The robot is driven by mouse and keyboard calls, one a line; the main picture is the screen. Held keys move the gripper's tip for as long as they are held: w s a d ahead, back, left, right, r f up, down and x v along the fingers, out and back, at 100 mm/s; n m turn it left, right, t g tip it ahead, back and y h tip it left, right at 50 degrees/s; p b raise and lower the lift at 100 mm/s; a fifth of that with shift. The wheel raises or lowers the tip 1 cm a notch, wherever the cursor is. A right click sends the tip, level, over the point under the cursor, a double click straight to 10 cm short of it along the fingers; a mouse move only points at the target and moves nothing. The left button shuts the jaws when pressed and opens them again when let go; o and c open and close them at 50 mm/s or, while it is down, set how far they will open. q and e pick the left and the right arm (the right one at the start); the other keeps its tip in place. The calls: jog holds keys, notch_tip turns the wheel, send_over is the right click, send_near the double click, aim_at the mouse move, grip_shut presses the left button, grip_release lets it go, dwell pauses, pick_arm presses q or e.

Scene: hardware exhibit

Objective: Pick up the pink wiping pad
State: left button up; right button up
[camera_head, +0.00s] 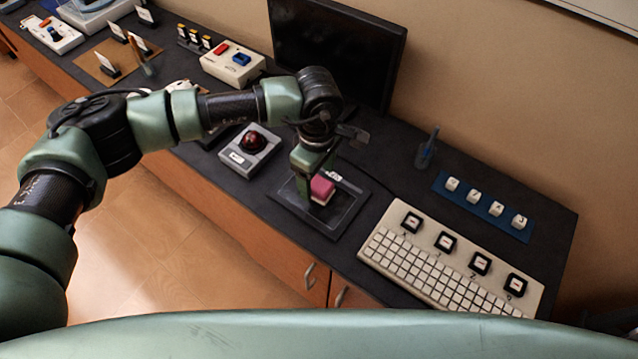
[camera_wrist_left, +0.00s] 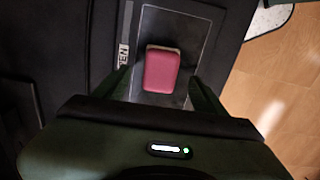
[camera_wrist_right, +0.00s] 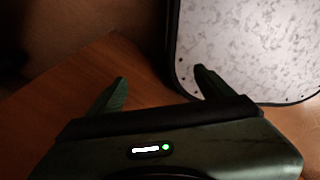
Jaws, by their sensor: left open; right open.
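The pink wiping pad (camera_head: 322,188) is a small block with a pale layer underneath. It lies on a dark tray (camera_head: 341,222) on the black counter. My left gripper (camera_head: 314,180) is directly over the pad, pointing down, and hides part of it. In the left wrist view the pad (camera_wrist_left: 162,70) sits ahead of and between the two open fingers (camera_wrist_left: 163,90), with a gap to each side. I cannot tell whether the fingertips reach down beside it. My right gripper (camera_wrist_right: 160,85) is open and empty in the right wrist view, and is out of the head view.
A box with a red dome (camera_head: 252,146) stands left of the tray. A keyboard (camera_head: 440,265) lies to the right, with a blue strip of keys (camera_head: 484,206) and a cup with a pen (camera_head: 426,155) behind. A dark monitor (camera_head: 337,55) stands at the back.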

aim_at(317, 183)
pick_arm(q)
jog(key=shift+f, duration=1.5)
pick_arm(e)
jog(key=shift+r, duration=0.6)
pick_arm(q)
jog(key=c, duration=1.4)
notch_tip(317, 183, up, 20)
jog(key=b, duration=0.3)
jog(key=shift+b, duration=0.3)
pick_arm(e)
notch_tip(317, 183, down, 4)
jog(key=shift+d+f, duration=0.1)
